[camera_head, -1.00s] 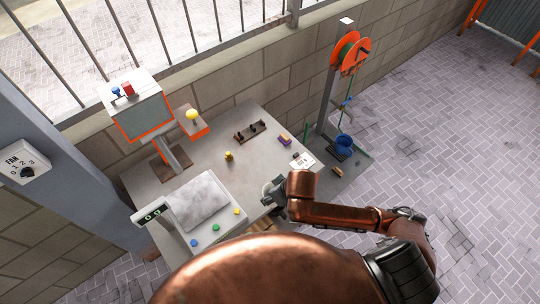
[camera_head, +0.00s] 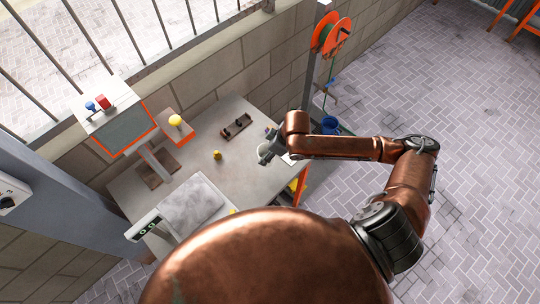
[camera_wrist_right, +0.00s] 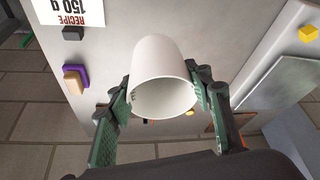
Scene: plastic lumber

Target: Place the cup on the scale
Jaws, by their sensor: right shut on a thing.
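The white cup (camera_wrist_right: 162,78) is between the two green-padded fingers of my right gripper (camera_wrist_right: 160,98) in the right wrist view, its open mouth facing the camera. In the head view my right gripper (camera_head: 268,153) is over the table's right part, with a pale bit of the cup beside it. The scale (camera_head: 195,203) is the grey plate with a small display (camera_head: 145,227) at the table's front left. The gripper is apart from it, up and to the right. My left gripper is not in view.
A monitor box (camera_head: 122,128) on a post stands at the back left, beside a yellow knob (camera_head: 175,120) on an orange box. A small yellow object (camera_head: 217,155) lies mid-table. A dark rack (camera_head: 236,126) lies behind it. A recipe card (camera_wrist_right: 72,12) shows in the wrist view.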

